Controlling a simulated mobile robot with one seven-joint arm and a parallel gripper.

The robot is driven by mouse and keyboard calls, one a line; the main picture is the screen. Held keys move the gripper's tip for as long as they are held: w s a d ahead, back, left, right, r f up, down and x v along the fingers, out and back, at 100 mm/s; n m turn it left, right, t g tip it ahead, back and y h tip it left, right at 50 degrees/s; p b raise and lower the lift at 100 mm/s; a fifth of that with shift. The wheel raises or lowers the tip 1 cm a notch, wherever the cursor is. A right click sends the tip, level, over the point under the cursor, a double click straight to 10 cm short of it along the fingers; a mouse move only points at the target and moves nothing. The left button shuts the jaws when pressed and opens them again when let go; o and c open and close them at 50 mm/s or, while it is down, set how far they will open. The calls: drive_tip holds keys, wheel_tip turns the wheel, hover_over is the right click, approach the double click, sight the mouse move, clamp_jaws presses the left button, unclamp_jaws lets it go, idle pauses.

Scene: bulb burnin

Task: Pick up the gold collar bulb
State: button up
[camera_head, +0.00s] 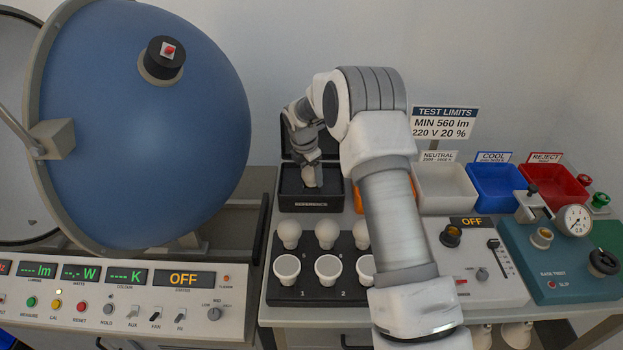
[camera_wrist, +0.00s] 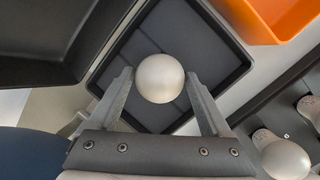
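A round, pale bulb (camera_wrist: 160,78) stands in a black open case (camera_wrist: 218,62) in the wrist view, seen from above with its collar hidden. In the head view a pale bulb (camera_head: 310,177) shows just under my gripper (camera_head: 307,155), inside the open black case (camera_head: 310,207). My gripper in the wrist view (camera_wrist: 160,80) has its fingers apart, one on each side of the bulb, with narrow gaps seeming to show. No gold collar can be made out on this bulb.
A black rack (camera_head: 345,240) with several white bulbs stands in front of the case. An orange bin (camera_wrist: 275,15) is close beside the case. White, blue (camera_head: 497,187) and red (camera_head: 553,183) bins stand to the right, and a large blue sphere (camera_head: 145,120) to the left.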

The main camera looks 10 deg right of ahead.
drive_tip(key=c, duration=1)
